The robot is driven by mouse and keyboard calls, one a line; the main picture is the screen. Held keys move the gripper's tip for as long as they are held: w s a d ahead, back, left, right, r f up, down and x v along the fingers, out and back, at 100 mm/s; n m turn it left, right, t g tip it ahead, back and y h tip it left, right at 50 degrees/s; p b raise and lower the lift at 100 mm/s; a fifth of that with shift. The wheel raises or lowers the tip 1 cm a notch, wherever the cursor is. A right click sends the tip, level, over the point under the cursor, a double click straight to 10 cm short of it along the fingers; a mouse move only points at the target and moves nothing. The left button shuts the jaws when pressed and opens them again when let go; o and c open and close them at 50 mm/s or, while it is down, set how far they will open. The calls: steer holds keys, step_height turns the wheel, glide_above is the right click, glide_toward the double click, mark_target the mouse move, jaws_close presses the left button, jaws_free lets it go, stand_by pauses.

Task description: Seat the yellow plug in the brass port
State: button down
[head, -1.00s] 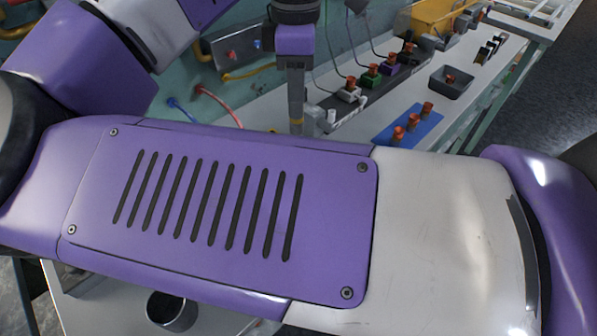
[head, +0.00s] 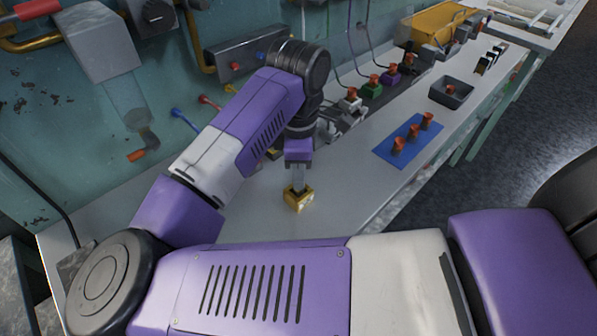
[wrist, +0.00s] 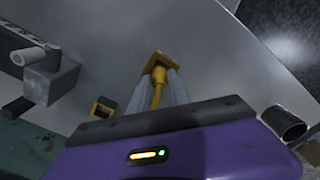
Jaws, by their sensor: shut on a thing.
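My gripper (head: 298,182) points straight down over the bench, its fingers shut on the yellow plug. In the wrist view the plug (wrist: 156,88) shows as a narrow, bent yellow piece between the two grey fingers. A squarish brass-coloured piece (wrist: 159,58) sits at the fingertips, in line with the plug; it looks like the brass port. In the head view a small gold block (head: 298,201) with dark marks is right at the fingertips. I cannot tell whether the plug is in the port or just above it; the fingers hide the joint.
A yellow-and-black block (wrist: 103,107) is beside the fingers in the wrist view. White, green and purple blocks with orange tops line the wall side. A blue mat (head: 388,153) with orange cylinders and a dark tray (head: 438,93) are to the right.

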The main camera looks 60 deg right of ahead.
steer(key=shift+f, duration=0.3)
steer(key=c, duration=1.2)
jaws_free()
steer(key=shift+c, duration=0.2)
steer(key=shift+r, duration=0.1)
